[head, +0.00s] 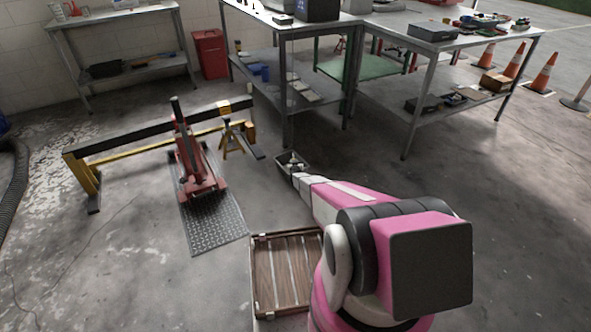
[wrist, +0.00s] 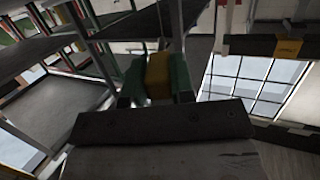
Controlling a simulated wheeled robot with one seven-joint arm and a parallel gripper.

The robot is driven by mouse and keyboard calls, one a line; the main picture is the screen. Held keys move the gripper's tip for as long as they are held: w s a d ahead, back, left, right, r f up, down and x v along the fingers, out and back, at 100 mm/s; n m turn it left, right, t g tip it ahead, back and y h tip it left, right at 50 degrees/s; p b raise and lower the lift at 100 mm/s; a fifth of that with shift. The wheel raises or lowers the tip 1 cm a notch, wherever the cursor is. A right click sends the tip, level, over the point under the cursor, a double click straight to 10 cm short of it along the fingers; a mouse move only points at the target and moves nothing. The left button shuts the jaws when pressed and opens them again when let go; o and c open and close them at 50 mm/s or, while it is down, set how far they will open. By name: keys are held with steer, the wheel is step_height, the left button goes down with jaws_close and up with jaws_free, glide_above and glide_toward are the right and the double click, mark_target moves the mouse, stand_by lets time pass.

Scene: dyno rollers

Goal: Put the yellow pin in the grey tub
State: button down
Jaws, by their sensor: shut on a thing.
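In the wrist view my gripper's fingers are closed on a yellow block-like piece, which I take as the yellow pin (wrist: 158,74). The pin cannot be made out in the head view. Pale shapes in the tub are too small to tell.
A wooden crate (head: 259,277) lies on the floor left of my arm. A red jack (head: 190,155) and a yellow-black beam (head: 150,137) stand to the left. Metal workbenches (head: 345,80) stand behind. The floor right of the tub is clear.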

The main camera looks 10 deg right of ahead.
steer(key=shift+w+d+f, duration=0.15)
steer(key=shift+d+f, duration=0.2)
steer(key=shift+d, duration=0.15)
steer(key=shift+f, duration=1.95)
steer(key=shift+f, duration=0.5)
steer(key=shift+f, duration=0.15)
steer(key=c, duration=1)
jaws_free()
steer(key=shift+f, duration=0.15)
